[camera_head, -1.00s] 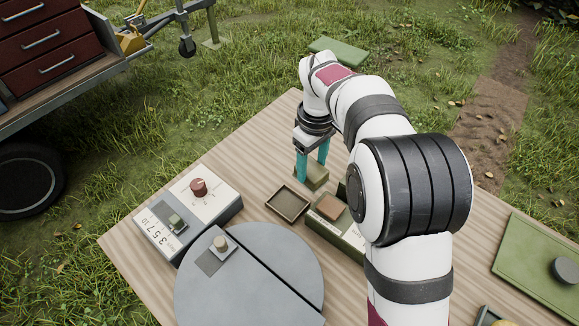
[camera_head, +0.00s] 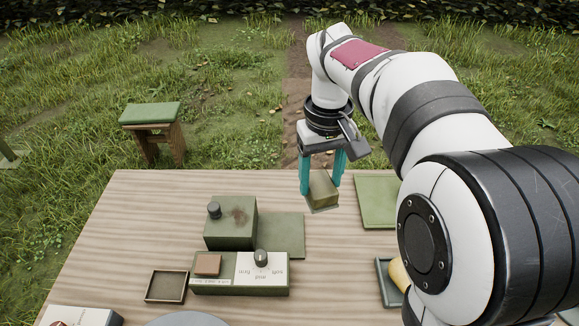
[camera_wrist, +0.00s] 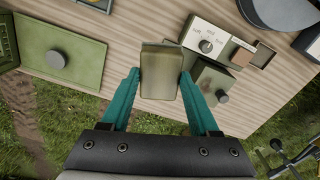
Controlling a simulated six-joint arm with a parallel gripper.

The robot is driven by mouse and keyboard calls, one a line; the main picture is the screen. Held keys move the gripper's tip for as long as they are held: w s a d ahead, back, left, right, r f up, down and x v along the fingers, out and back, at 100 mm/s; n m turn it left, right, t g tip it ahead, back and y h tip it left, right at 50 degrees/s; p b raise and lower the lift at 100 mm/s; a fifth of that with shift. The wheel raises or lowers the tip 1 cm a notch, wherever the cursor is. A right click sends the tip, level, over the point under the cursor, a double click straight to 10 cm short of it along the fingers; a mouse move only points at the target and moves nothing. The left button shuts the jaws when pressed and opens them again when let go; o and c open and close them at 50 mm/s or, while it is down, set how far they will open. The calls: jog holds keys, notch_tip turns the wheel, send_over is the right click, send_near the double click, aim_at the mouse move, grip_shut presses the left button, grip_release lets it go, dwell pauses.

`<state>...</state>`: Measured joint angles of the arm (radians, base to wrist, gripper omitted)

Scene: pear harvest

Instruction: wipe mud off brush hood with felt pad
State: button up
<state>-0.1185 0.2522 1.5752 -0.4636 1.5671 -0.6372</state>
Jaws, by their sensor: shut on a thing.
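My gripper (camera_head: 323,178) is shut on the felt pad (camera_head: 322,190), an olive block with a thin flat layer at its underside. It also shows between the teal fingers in the wrist view (camera_wrist: 160,73). The pad appears held above the table, close to the far edge. The brush hood (camera_head: 222,240) is a dark green box with a dark knob on top, left of my gripper. A brown mud smear (camera_head: 238,216) lies on its top. Pad and hood are apart.
A dial box (camera_head: 240,285) with a brown square stands in front of the hood, with a small dark tray (camera_head: 166,287) on its left. A green board (camera_head: 376,203) and a blue-grey tray (camera_head: 384,290) with a yellow fruit are at right. A stool (camera_head: 151,115) stands beyond the table.

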jog(key=w+a+f+n, duration=0.4)
jog(key=w+a+n, duration=0.2)
jog(key=a+n, duration=0.25)
jog(key=w+a+f+n, duration=0.45)
jog(key=a+n, duration=0.25)
jog(key=a, duration=0.3)
jog(key=shift+w+d+f, duration=0.1)
jog(key=shift+w+f, duration=0.05)
jog(key=shift+f, duration=1.7)
jog(key=shift+w+d+f, duration=0.1)
jog(key=shift+w+f, duration=0.05)
jog(key=shift+f, duration=1.7)
jog(key=shift+s, duration=0.35)
jog(key=shift+c, duration=0.7)
jog(key=shift+s, duration=3.8)
jog(key=shift+w, duration=4.2)
notch_tip(320, 180, up, 8)
jog(key=shift+r, duration=0.15)
